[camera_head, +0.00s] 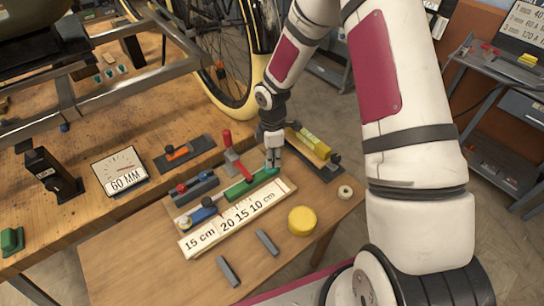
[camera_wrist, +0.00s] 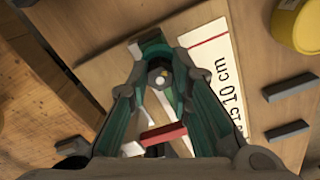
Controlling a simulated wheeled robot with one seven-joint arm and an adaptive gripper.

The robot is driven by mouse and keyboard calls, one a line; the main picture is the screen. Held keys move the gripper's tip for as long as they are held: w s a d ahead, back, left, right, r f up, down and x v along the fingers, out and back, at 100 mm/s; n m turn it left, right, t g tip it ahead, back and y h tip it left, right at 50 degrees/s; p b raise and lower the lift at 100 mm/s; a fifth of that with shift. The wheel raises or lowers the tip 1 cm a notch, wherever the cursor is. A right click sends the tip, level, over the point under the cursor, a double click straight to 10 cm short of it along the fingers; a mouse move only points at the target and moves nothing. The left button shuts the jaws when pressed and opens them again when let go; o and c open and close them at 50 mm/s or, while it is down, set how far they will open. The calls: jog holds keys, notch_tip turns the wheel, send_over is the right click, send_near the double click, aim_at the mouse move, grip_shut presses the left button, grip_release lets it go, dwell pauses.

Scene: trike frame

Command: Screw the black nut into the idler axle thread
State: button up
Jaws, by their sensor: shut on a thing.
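My gripper (camera_head: 273,163) points down over the right end of a green bar on the labelled board at the front table. In the wrist view its two green-sided fingers (camera_wrist: 158,72) close in on a small dark grey nut-like piece (camera_wrist: 157,79) with a pale spot at its middle. The fingers hide its sides. In the head view this piece is too small to make out. The trike frame (camera_head: 65,95) of grey metal tubes stands at the upper left, away from my gripper. I cannot tell which part is the idler axle thread.
The labelled board (camera_head: 190,244) carries a green bar (camera_head: 247,184), a blue tool (camera_head: 201,212) and a red-handled tool (camera_head: 235,158). A yellow-topped holder (camera_head: 312,143) stands close right of my gripper.

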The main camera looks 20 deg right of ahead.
jog(key=o, duration=0.4)
jog(key=shift+m, duration=0.4)
jog(key=o, duration=0.5)
jog(key=shift+o, duration=0.2)
jog(key=shift+r, duration=0.1)
notch_tip(320, 180, up, 12)
